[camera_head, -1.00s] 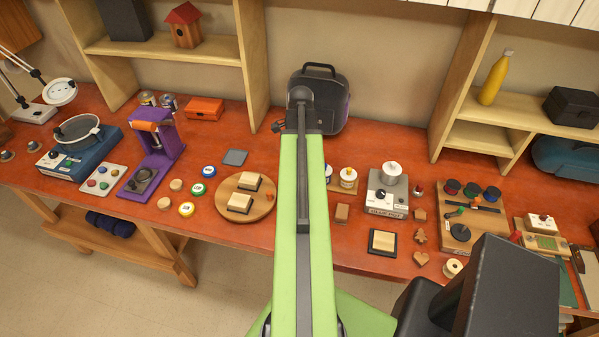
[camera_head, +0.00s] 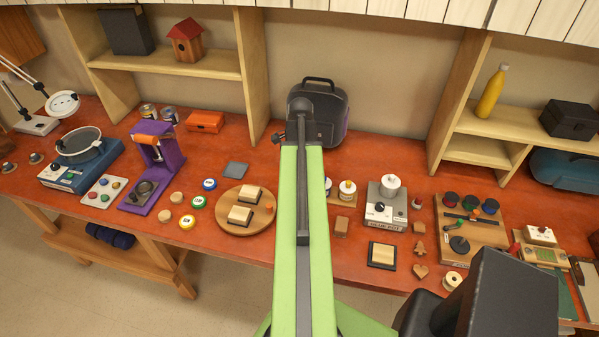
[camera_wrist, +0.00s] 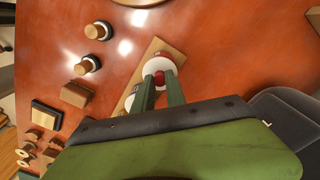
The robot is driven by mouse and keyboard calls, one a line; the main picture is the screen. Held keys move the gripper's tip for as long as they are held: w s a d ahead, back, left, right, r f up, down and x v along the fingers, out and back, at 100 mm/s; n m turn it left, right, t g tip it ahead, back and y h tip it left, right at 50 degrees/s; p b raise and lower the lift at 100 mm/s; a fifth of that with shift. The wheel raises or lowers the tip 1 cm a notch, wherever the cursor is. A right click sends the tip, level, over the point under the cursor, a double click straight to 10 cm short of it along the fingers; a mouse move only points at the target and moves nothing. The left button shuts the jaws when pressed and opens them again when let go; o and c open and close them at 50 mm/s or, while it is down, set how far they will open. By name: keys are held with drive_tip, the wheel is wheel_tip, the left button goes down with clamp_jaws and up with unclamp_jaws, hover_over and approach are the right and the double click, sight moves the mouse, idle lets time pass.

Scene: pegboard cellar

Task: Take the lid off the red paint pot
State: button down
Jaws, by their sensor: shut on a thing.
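My gripper (camera_wrist: 159,84) reaches down in the wrist view with its two green fingers shut on a small red knob (camera_wrist: 159,77). The knob stands in the middle of a round white-rimmed lid (camera_wrist: 171,60) with a reddish band. The fingers hide part of the pot below, so I cannot tell whether the lid is seated or raised. A second white pot (camera_wrist: 129,102) is partly hidden behind the fingers. Both are at a narrow wooden board (camera_wrist: 150,52). In the head view a white pot (camera_head: 347,188) shows right of my arm, which hides my gripper.
In the head view a grey device (camera_head: 385,208) stands to the right and a round board (camera_head: 231,227) to the left. A dark case (camera_head: 330,115) stands behind.

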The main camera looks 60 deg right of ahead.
drive_tip(key=r+p, duration=0.2)
drive_tip(key=r, duration=0.1)
drive_tip(key=s+r+p, duration=0.1)
drive_tip(key=shift+d+r+p, duration=0.3)
drive_tip(key=shift+d+p, duration=0.1)
drive_tip(key=s+d+r+p, duration=0.5)
drive_tip(key=s+d, duration=0.1)
drive_tip(key=s, duration=0.2)
drive_tip(key=shift+s+r, duration=0.2)
drive_tip(key=shift+s, duration=0.05)
drive_tip(key=shift+a, duration=0.1)
